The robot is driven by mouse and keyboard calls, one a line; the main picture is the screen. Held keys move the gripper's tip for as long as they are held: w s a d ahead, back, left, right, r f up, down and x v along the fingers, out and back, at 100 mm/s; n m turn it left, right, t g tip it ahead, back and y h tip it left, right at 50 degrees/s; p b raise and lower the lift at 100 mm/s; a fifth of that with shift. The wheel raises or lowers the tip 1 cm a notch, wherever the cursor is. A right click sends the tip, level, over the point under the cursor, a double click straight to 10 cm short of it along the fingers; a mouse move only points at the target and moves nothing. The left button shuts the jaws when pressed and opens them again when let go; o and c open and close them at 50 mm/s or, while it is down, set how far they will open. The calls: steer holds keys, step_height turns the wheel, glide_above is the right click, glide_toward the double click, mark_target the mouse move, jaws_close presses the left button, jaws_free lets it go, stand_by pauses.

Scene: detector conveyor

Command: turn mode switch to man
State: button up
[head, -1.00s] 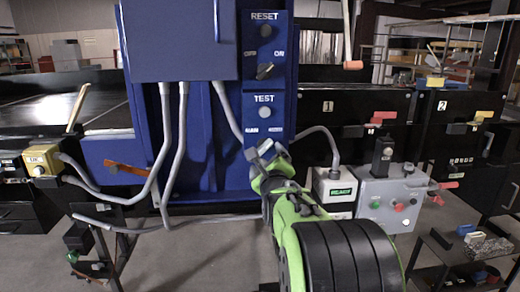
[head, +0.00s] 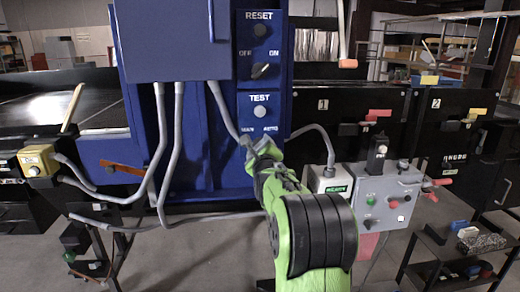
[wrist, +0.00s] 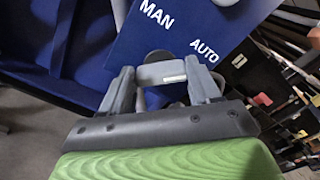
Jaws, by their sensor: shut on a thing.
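The blue panel (head: 262,80) carries the mode switch's MAN and AUTO labels under TEST. In the wrist view the panel shows tilted, with MAN (wrist: 158,13) to the left and AUTO (wrist: 204,50) to the right. The mode switch (wrist: 161,73) is a grey knob with a white mark on the right part of its bar. My gripper (wrist: 160,85) is shut on the knob, one finger at each end of the bar. In the head view my gripper (head: 258,151) hides the switch.
An upper OFF/ON knob (head: 261,70) and a round TEST button (head: 260,112) sit above on the same panel. Grey conduits (head: 178,150) run down to the left. A grey control box (head: 383,205) stands at the right, near my arm.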

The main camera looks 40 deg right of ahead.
steer(key=shift+c, duration=0.6)
steer(key=shift+f+n+b, duration=0.1)
steer(key=shift+n+b, duration=0.3)
steer(key=n+b, duration=0.3)
steer(key=n, duration=0.2)
steer(key=n+b, duration=0.3)
steer(key=n, duration=0.3)
steer(key=f+n+b, duration=0.1)
steer(key=n+b, duration=0.2)
steer(key=n, duration=0.2)
steer(key=shift+n, duration=0.7)
steer(key=o, duration=1.1)
steer(key=shift+r, duration=0.1)
steer(key=shift+c, duration=0.2)
